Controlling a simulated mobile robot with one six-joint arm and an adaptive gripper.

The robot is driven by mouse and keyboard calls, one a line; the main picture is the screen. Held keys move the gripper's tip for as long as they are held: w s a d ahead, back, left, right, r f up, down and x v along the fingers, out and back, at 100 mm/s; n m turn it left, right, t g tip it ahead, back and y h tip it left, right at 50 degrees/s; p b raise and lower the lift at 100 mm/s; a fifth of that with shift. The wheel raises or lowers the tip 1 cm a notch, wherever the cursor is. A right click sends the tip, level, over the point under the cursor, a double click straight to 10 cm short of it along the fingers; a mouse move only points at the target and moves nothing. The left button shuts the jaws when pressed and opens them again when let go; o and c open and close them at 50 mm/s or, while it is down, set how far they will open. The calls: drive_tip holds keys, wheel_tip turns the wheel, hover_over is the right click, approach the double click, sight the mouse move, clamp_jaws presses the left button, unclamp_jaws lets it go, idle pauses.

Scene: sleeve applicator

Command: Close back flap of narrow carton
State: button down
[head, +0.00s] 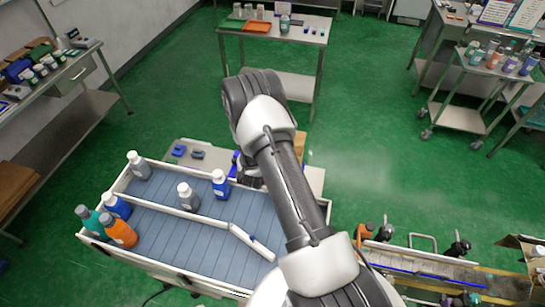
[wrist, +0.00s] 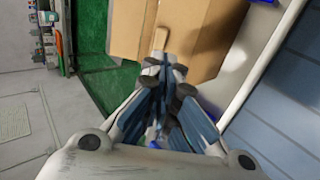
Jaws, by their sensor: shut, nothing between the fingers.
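A brown cardboard carton (wrist: 205,35) fills the upper middle of the wrist view, just past my fingertips. A vertical edge divides its face into two parts, and I cannot tell which part is the back flap. In the head view only a small brown patch (head: 300,144) shows beside my arm, and the rest is hidden. My gripper (wrist: 161,66) is shut and empty, with its fingertips at or close to the cardboard. Contact is not clear. A small light tan strip (wrist: 160,39) shows at the tips. In the head view my arm mostly hides the gripper.
A blue-grey conveyor (head: 200,230) with white rails and several bottles lies left of my arm. A grey table (head: 185,152) with small blue and grey parts stands behind it. Another conveyor (head: 425,265) is at lower right.

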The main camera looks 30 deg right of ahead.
drive_tip(key=x, duration=0.8)
